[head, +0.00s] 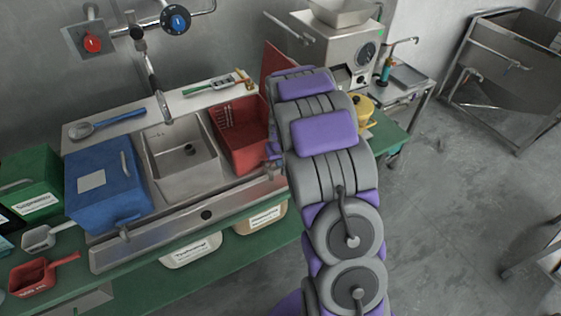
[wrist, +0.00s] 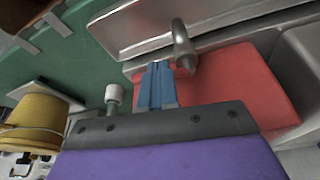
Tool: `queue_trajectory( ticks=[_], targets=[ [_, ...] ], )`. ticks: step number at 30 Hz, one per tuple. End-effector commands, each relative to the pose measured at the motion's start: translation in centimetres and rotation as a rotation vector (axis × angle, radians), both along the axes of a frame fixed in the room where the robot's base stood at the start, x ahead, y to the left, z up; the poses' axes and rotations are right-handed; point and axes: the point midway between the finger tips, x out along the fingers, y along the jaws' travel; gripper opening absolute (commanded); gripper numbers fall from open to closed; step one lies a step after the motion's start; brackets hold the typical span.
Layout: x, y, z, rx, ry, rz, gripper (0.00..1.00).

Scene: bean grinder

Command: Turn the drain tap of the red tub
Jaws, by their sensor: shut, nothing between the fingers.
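The red tub (head: 240,135) sits right of the sink basin in the head view, partly covered by my arm. In the wrist view the red tub (wrist: 240,85) fills the right middle. A grey metal tap (wrist: 183,48) sticks out at its edge, near the fingertips. My gripper (wrist: 157,66) has blue fingers, closed together and empty, just left of the tap's thick end. Whether they touch it I cannot tell. In the head view my arm hides the fingers and this tap.
A blue tub (head: 105,180) with a front tap stands left of the sink basin (head: 182,160). A yellow pot (wrist: 35,125) and a white-capped fitting (wrist: 113,95) lie left of my fingers. The green bench (wrist: 60,55) has bare room.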

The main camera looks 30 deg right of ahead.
Motion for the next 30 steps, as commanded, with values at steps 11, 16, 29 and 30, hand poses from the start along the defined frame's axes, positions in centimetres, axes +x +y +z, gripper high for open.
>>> queue_trajectory(
  ticks=[11, 16, 29, 30],
  targets=[
    [1.0, -0.4, -0.4, 0.008, 0.005, 0.087, 0.00],
    [1.8, -0.3, -0.6, 0.003, 0.008, 0.186, 0.00],
    [1.9, -0.5, -0.6, 0.004, 0.010, 0.229, 0.00],
    [1.9, -0.6, -0.6, 0.004, 0.010, 0.229, 0.00]
  ],
)
